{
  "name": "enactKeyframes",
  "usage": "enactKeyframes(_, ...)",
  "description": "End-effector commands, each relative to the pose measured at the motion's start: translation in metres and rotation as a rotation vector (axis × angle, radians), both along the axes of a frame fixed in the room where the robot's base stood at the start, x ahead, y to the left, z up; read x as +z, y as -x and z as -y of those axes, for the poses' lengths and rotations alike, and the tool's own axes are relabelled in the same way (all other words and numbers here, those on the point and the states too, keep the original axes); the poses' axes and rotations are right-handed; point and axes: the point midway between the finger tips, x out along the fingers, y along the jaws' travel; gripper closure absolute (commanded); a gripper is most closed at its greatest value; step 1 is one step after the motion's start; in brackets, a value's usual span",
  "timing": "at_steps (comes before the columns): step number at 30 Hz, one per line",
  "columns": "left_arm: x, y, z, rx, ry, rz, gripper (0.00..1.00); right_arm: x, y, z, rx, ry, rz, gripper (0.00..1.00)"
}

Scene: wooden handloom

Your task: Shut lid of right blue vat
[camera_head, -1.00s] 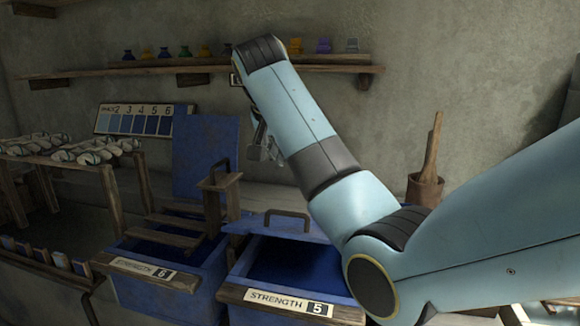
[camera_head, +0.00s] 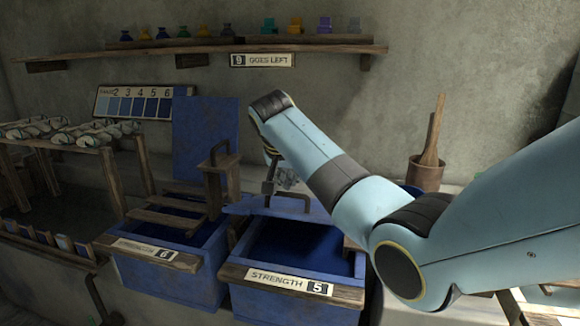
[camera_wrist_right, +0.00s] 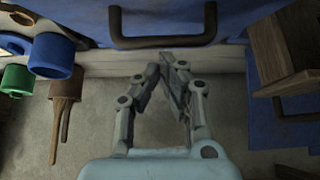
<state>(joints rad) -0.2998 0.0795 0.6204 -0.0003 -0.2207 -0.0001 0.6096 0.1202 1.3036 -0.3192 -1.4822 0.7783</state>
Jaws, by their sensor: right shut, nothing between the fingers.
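The right blue vat (camera_head: 235,268) has a front board labelled STRENGTH 5, and its dark inside shows from the front. Its blue lid (camera_head: 245,206) is at the vat's back edge, partly hidden by my right arm; its exact tilt is hard to tell. The dark lid handle (camera_head: 267,188) shows beside my right gripper (camera_head: 286,178). In the right wrist view the handle (camera_wrist_right: 162,41) crosses above my right gripper (camera_wrist_right: 170,62), whose fingers are shut and empty; contact cannot be told. My left gripper is not in view.
The left vat (camera_head: 165,285), labelled STRENGTH 6, has its blue lid (camera_head: 205,135) upright and a wooden frame (camera_head: 222,178) on it. A wooden mortar (camera_head: 425,172) stands at right behind my arm. A wall shelf (camera_head: 200,47) holds small coloured jars.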

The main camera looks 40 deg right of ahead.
Motion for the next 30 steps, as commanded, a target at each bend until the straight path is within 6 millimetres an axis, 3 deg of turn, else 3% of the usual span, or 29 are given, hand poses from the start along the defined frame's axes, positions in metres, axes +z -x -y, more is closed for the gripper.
enactKeyframes(14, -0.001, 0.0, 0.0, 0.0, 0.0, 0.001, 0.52, -0.011, 0.004, -0.005, 0.001, 0.016, 0.013, 1.0)
enactKeyframes(24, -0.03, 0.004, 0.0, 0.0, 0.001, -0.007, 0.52, -0.092, 0.032, -0.037, 0.001, 0.161, 0.135, 1.0)
enactKeyframes(30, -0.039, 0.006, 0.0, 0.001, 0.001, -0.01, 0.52, -0.119, 0.037, -0.044, 0.0, 0.162, 0.137, 1.0)
